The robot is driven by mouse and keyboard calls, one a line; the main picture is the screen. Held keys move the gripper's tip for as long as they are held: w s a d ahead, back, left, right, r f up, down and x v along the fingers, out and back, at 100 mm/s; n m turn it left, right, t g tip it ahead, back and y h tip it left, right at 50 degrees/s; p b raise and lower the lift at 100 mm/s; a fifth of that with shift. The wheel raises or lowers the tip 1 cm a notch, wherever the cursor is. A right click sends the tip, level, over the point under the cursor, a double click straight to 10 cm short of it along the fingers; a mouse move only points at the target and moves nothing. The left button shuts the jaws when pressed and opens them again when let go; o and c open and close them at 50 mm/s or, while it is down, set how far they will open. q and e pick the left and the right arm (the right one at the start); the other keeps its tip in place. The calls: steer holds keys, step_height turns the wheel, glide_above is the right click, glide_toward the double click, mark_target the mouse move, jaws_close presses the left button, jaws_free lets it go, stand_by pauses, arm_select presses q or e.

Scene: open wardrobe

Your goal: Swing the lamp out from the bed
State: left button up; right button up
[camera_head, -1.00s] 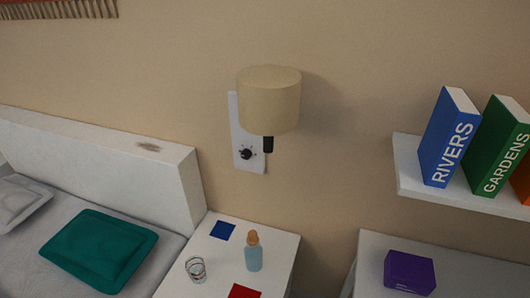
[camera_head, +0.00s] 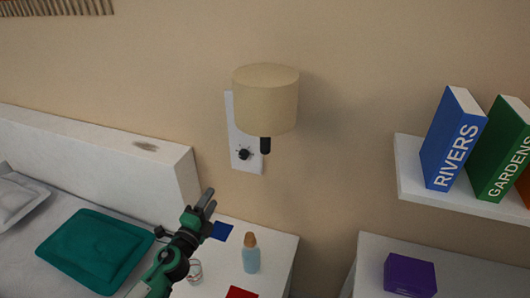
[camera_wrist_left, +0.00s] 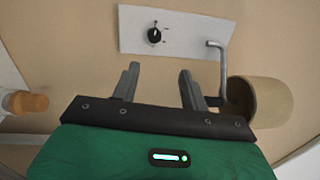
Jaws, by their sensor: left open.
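The wall lamp has a beige drum shade (camera_head: 265,98) and a dark stem below it. It is fixed to a white wall plate (camera_head: 230,132) with a black knob (camera_head: 243,154). In the left wrist view the shade (camera_wrist_left: 262,103) is at the right, joined by a grey bent arm (camera_wrist_left: 222,62) to the plate (camera_wrist_left: 178,34). My left gripper (camera_head: 207,200) is below and left of the lamp, apart from it. In the left wrist view its two fingers (camera_wrist_left: 157,80) are spread with nothing between them. My right gripper is not in view.
The bedside table (camera_head: 273,237) holds a bottle (camera_head: 251,254), a glass, a blue card and a red card. The white headboard (camera_head: 165,160) and teal pillow (camera_head: 95,250) are at left. A shelf (camera_head: 440,196) with books is at right, above a purple box (camera_head: 409,275).

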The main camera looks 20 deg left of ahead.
arm_select(q)
steer(key=d+r+m+h, duration=0.5)
steer(key=r+m+h, duration=0.3)
steer(key=r+m, duration=0.5)
steer(key=m+g, duration=0.4)
steer(key=m, duration=0.6)
glide_toward(261, 145)
steer(key=shift+h, duration=0.3)
steer(key=p+x, duration=0.4)
steer(key=x, duration=0.6)
steer(key=shift+w+f, duration=0.15)
steer(key=shift+w, duration=0.15)
steer(key=shift+w+d+f, duration=0.1)
steer(key=shift+w+d, duration=0.15)
steer(key=shift+w, duration=0.05)
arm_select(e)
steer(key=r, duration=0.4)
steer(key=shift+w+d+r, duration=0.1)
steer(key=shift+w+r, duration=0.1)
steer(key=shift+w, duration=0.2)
arm_select(q)
jaws_close()
